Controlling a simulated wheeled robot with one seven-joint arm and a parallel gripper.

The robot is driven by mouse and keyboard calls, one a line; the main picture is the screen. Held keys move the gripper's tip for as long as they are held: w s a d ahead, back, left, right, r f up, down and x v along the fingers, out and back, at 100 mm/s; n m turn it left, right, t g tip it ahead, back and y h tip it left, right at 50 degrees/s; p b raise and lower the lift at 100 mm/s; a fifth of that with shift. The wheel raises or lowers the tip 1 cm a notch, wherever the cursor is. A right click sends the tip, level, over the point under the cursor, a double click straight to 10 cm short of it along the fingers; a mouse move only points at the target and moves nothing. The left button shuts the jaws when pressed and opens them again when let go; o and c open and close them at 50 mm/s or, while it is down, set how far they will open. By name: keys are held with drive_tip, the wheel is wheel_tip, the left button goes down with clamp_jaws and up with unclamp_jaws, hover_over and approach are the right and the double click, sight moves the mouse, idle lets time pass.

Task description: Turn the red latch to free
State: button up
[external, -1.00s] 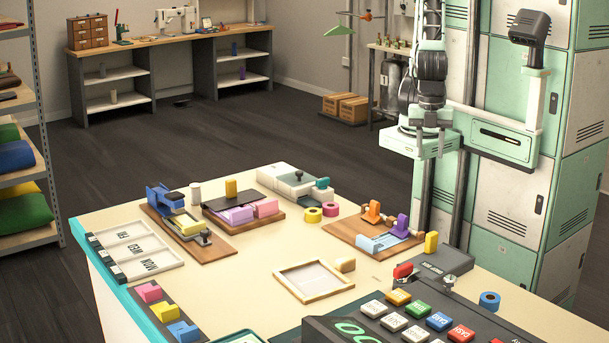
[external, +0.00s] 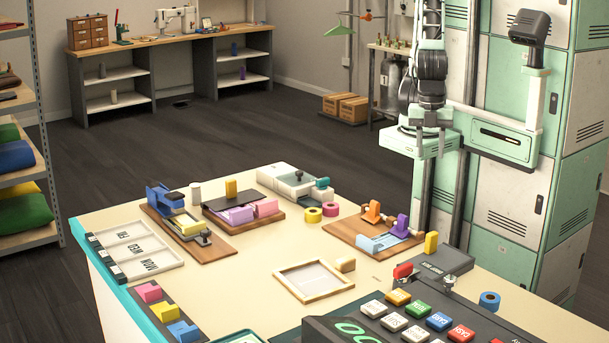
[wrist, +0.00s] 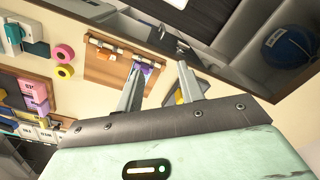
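A small red piece (external: 403,271), which looks like the red latch, is at the left front edge of a dark grey box (external: 446,261) on the table's right side. It is too small to tell which way it is turned. My gripper (external: 431,138) is up in the air above and behind that box, well apart from it. In the wrist view my gripper (wrist: 158,88) shows two separated fingers with nothing held between them. I cannot make out the red piece in the wrist view.
A wooden board (external: 340,233) with orange and purple clamps lies left of the box, with a yellow block (external: 431,242) at the box's back edge. A keypad console (external: 330,325) stands in front, and a blue roll (external: 489,301) to the right.

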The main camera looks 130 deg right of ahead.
drive_tip(key=w+a+r+m+p, duration=0.1)
drive_tip(key=w+a+r+m, duration=0.25)
drive_tip(key=w+a, duration=0.8)
drive_tip(key=m+p, duration=0.2)
drive_tip(key=m, duration=0.2)
hover_over(404, 266)
drive_tip(key=f, duration=0.1)
drive_tip(key=shift+h, duration=0.3)
wheel_tip(404, 266, down, 18)
drive_tip(key=p, duration=0.4)
drive_tip(key=shift+d+r+p, duration=0.1)
drive_tip(key=shift+p, duration=0.3)
clamp_jaws()
